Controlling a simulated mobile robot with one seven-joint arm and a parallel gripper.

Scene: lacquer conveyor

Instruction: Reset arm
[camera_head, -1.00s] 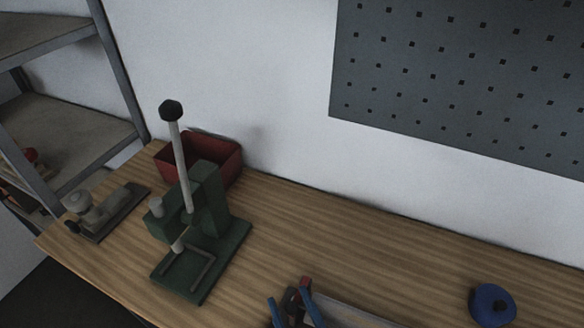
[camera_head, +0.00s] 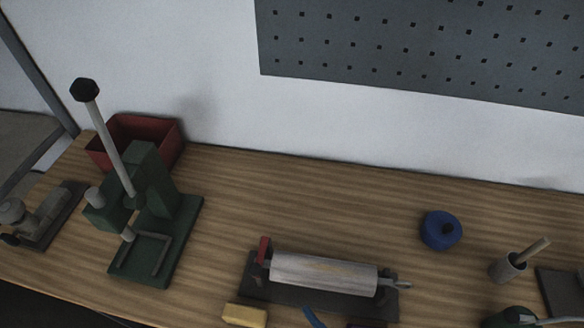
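My gripper and arm do not show in the head camera view. The wooden workbench (camera_head: 330,215) runs along the wall. On its left part stands a green lever press (camera_head: 155,215) with a pale lever and a black knob. In the front middle is a grey roller (camera_head: 322,270) on a dark base, with a red part at its left end.
A red bin (camera_head: 165,131) stands behind the press. A grey clamp-like tool (camera_head: 38,220) lies at far left. A blue round object (camera_head: 441,231) and a cup (camera_head: 508,267) with a stick are at right. A yellow block (camera_head: 245,315) is at the front. The bench's back middle is clear.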

